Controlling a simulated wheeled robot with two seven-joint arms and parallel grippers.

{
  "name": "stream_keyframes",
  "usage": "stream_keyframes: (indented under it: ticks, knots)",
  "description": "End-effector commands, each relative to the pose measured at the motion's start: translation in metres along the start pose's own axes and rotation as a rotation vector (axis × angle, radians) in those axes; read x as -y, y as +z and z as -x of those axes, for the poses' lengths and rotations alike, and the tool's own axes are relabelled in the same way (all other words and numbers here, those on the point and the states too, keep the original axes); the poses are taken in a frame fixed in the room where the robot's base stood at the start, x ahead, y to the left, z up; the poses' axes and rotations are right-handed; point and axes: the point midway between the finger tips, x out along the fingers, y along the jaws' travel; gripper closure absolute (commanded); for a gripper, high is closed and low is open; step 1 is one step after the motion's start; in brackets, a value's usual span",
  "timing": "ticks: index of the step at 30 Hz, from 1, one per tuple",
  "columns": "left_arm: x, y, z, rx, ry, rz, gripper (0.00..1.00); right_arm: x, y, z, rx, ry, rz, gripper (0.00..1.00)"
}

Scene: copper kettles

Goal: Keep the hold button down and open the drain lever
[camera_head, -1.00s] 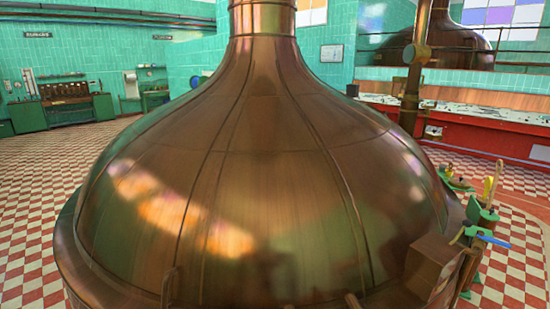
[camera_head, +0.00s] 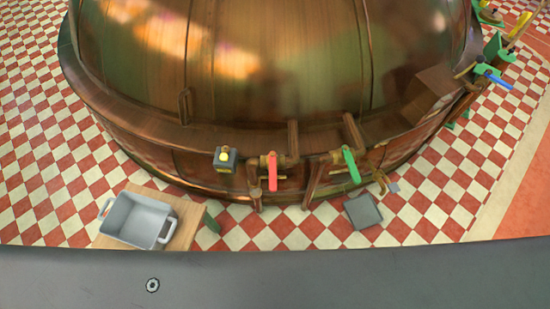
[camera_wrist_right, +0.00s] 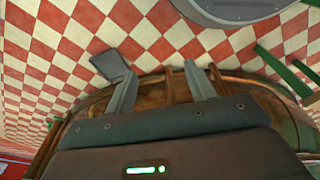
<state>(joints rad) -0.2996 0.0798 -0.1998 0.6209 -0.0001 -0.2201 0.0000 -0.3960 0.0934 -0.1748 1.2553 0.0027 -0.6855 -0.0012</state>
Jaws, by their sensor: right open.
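A small dark box with a yellow button (camera_head: 226,158) is on the front rim of the copper kettle (camera_head: 270,60). To its right, a pipe carries a red lever (camera_head: 272,172) that hangs down. Further right is a green lever (camera_head: 351,165), also hanging down. I see no label telling which is the drain lever. My right gripper (camera_wrist_right: 157,78) shows in the right wrist view, fingers apart and nothing between them, with copper and checkered floor beyond. Neither gripper shows in the head view.
A white two-handled pan (camera_head: 139,220) sits on a wooden stand (camera_head: 187,225) at lower left. A grey square tray (camera_head: 362,211) lies under the green lever. A blue-handled valve (camera_head: 495,78) is at the right. Checkered floor is open at far left.

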Motion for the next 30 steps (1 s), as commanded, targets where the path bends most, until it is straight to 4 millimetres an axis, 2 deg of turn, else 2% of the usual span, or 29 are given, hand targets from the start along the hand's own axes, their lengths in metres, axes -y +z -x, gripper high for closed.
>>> stream_keyframes:
  ticks: [1, 3, 6, 9, 15, 21, 24, 26, 30]
  knots:
    - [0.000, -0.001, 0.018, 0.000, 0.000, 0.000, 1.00, -0.002, -0.025, 0.040, -0.023, 0.002, -0.003, 0.45]
    - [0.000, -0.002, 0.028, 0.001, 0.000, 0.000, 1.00, -0.003, -0.051, 0.080, -0.039, 0.003, -0.008, 0.45]
    - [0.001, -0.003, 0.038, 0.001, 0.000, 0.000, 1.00, -0.004, -0.077, 0.129, -0.056, 0.004, -0.013, 0.45]
    - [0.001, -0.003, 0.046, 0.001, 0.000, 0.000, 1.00, -0.004, -0.095, 0.169, -0.069, 0.003, -0.018, 0.45]
    - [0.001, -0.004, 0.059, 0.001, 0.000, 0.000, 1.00, -0.001, -0.120, 0.232, -0.087, -0.004, -0.031, 0.45]
    - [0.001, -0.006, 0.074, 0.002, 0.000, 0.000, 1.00, 0.010, -0.145, 0.284, -0.096, -0.023, -0.056, 0.45]
    - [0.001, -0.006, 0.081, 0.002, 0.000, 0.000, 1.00, 0.023, -0.165, 0.299, -0.088, -0.043, -0.080, 0.45]
    - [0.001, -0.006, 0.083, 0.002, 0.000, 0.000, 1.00, 0.034, -0.178, 0.299, -0.078, -0.057, -0.095, 0.45]
    - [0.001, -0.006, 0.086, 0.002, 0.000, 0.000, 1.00, 0.058, -0.206, 0.287, -0.049, -0.082, -0.123, 0.45]
